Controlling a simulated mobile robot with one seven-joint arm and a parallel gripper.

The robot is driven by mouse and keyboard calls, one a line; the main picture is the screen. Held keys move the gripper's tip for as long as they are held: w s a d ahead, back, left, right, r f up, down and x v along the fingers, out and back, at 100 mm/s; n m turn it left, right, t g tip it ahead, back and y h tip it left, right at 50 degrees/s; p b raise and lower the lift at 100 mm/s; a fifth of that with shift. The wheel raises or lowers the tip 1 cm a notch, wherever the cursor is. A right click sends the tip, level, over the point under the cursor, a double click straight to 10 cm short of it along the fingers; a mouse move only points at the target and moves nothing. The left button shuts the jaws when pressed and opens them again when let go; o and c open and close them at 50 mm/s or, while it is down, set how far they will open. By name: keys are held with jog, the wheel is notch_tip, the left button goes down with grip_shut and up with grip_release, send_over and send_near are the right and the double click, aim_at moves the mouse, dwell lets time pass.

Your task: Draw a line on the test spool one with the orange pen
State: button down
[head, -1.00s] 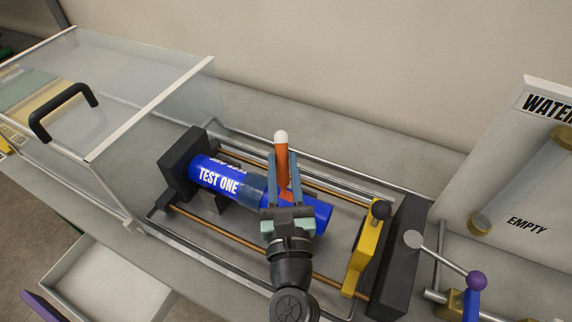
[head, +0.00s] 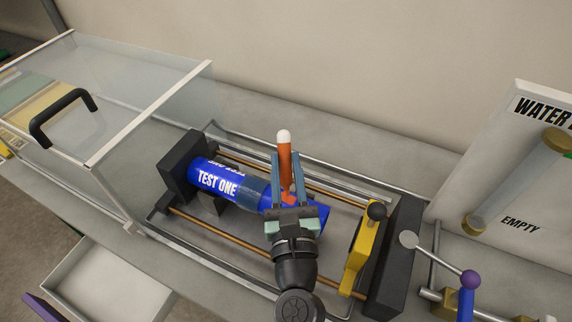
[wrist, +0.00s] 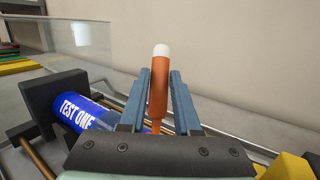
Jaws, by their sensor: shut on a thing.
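The test spool one is a blue cylinder (head: 217,179) labelled "TEST ONE", lying in the rail frame with its left end at a dark block. A darker band crosses its middle. It also shows in the wrist view (wrist: 82,113). My gripper (head: 285,160) is over the spool's right part and shut on the orange pen (head: 285,163), which stands upright with its white end up. The pen also shows between the fingers in the wrist view (wrist: 158,90). The pen's lower tip is hidden behind my gripper, so I cannot tell whether it touches the spool.
A clear box with a black handle (head: 62,117) stands at the left. A yellow clamp with a black knob (head: 361,250) and a dark end block (head: 396,255) lie to the right. A "WATER" panel (head: 510,170) stands far right. An open white drawer (head: 105,290) is at lower left.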

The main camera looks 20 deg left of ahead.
jog(key=shift+r+p, duration=2.8)
jog(key=shift+r, duration=0.15)
